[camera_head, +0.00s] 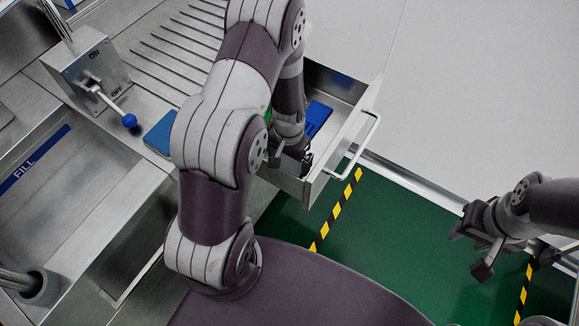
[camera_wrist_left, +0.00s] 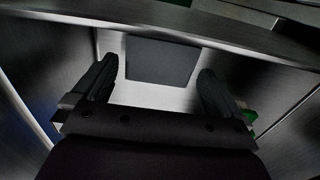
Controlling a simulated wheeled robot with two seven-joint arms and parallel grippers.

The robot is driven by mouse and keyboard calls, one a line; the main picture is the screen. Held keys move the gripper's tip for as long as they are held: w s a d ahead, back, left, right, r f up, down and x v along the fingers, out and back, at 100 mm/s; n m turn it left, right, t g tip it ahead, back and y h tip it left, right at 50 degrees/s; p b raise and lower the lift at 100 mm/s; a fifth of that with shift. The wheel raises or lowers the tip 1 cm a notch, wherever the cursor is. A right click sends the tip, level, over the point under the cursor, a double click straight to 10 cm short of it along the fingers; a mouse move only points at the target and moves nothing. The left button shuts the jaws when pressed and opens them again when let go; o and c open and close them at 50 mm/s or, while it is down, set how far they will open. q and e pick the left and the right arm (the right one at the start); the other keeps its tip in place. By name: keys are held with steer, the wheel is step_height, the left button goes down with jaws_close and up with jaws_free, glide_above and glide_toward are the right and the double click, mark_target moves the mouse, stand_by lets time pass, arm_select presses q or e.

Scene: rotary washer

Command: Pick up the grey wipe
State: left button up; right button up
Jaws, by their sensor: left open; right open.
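The grey wipe (camera_wrist_left: 160,62) shows in the left wrist view as a dark grey square lying flat on the floor of the open drawer (camera_head: 352,125). In the head view I cannot make it out; my left arm covers part of the drawer. My left gripper (camera_head: 290,158) is down in the drawer. In the left wrist view its fingers (camera_wrist_left: 157,78) are spread wide, one on each side of the near part of the wipe, with nothing held between them. My right gripper (camera_head: 480,252) is open and empty at the right, over the green floor.
A blue item (camera_head: 318,118) lies in the drawer, and a bit of green (camera_head: 268,113) shows beside my arm. Drawer walls stand close around the left gripper. A blue pad (camera_head: 160,133) lies on the metal counter, near a blue-knobbed lever (camera_head: 129,121).

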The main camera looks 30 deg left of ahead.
mark_target(289, 165)
arm_select(q)
step_height(289, 165, down, 2)
steer(key=shift+f, duration=0.15)
steer(key=c, duration=0.7)
steer(key=shift+c, duration=0.2)
step_height(289, 165, up, 10)
steer(key=p, duration=0.1)
